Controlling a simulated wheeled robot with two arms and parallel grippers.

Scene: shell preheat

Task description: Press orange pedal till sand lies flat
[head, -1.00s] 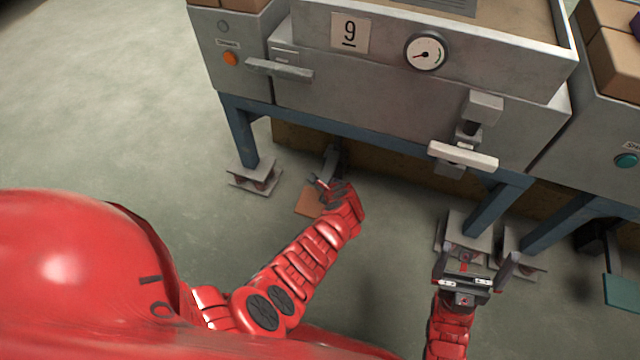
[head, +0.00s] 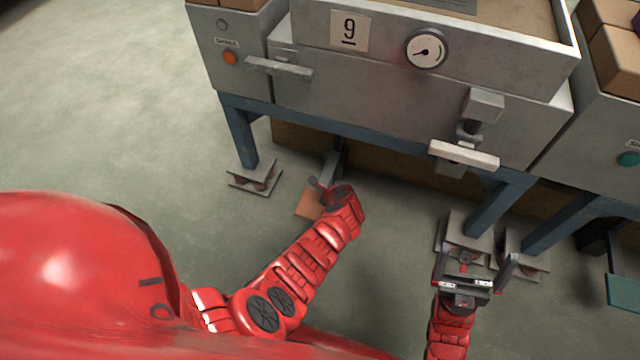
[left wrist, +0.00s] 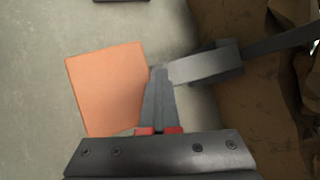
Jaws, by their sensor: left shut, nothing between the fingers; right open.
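The orange pedal (head: 309,203) is a flat plate low under the machine, on a grey lever arm (head: 331,163). My left gripper (head: 318,186) is beside the lever, over the pedal's edge, and partly covers the plate. In the left wrist view the pedal (left wrist: 108,88) lies left of my shut, empty fingers (left wrist: 158,72), and the lever (left wrist: 205,66) runs off to the right. I cannot tell whether the fingertips touch it. The sand (head: 520,18) shows as a tan surface in the machine's top tray. My right gripper (head: 466,262) is open and empty at the lower right.
Handles (head: 463,155) stick out in front. A teal pedal (head: 622,291) is at far right. Floor at left is clear.

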